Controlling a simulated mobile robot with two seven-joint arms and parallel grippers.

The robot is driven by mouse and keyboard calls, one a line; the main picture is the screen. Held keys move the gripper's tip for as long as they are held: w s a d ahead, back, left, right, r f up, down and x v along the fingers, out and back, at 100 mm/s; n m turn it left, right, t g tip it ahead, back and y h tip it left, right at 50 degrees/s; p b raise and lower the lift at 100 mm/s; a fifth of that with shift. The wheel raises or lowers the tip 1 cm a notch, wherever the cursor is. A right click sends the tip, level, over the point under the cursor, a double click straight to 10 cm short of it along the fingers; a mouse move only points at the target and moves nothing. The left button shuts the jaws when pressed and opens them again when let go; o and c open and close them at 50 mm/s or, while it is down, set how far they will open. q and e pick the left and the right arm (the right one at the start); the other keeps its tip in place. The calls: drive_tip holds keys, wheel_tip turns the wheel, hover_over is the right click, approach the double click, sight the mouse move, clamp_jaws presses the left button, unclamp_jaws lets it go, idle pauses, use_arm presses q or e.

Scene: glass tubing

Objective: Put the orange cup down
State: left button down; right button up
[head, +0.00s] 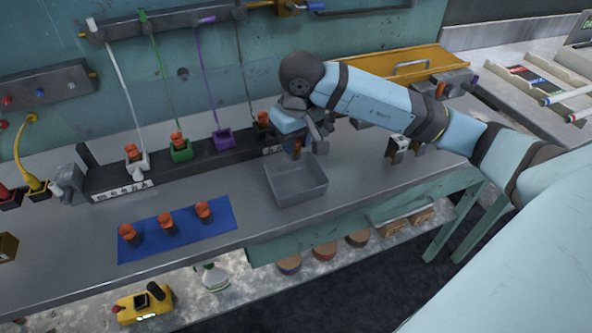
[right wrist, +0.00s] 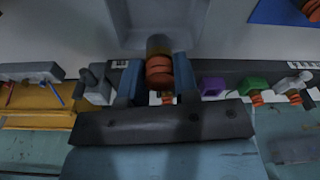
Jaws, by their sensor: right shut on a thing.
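My right gripper (head: 303,143) is shut on an orange cup (right wrist: 159,72), which looks ribbed with a darker, brownish end. In the head view only a little of this cup (head: 297,147) shows beneath the gripper. The gripper is above the bench, by the back edge of an open grey bin (head: 297,196). In the right wrist view the cup sits between the two blue-grey fingers, and the bin (right wrist: 155,22) shows beyond it. I cannot tell whether the cup touches anything below. My left gripper is not in view.
Three similar orange cups stand on a blue mat (head: 222,229). A dark rack (head: 110,180) behind has white, green, purple and black holders; the purple one (head: 222,136) looks empty. A two-part grey fixture (head: 395,148) stands right of the bin. Bare bench lies between.

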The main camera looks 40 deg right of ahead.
wheel_tip(320, 180, down, 6)
drive_tip(key=shift+f, duration=0.1)
wheel_tip(320, 180, down, 3)
drive_tip(key=shift+s+f, duration=0.1)
drive_tip(key=shift+f, duration=0.15)
drive_tip(key=o, duration=0.9)
